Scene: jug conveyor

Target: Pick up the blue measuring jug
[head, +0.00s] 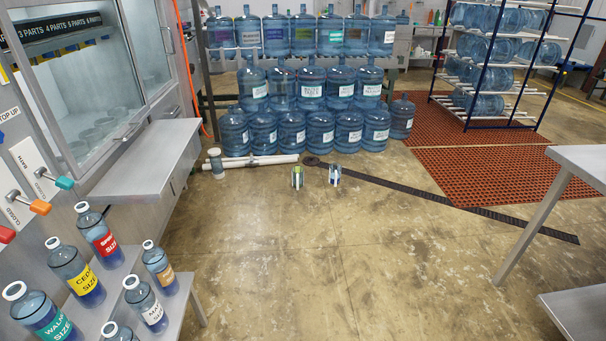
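I cannot single out a blue measuring jug for sure. Several blue-tinted bottles with white ring tops stand at the lower left. They include one with a red label (106,247), one with a yellow label (87,284), one with a teal label (50,325), one with a white label (153,312) and a smaller one with an orange-brown label (164,278). Large blue water jugs (283,88) stand in rows at the back. My gripper is not in view.
A grey bench (146,165) juts out below a glass-fronted cabinet on the left. A grey table (588,165) stands at right. The middle floor is clear.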

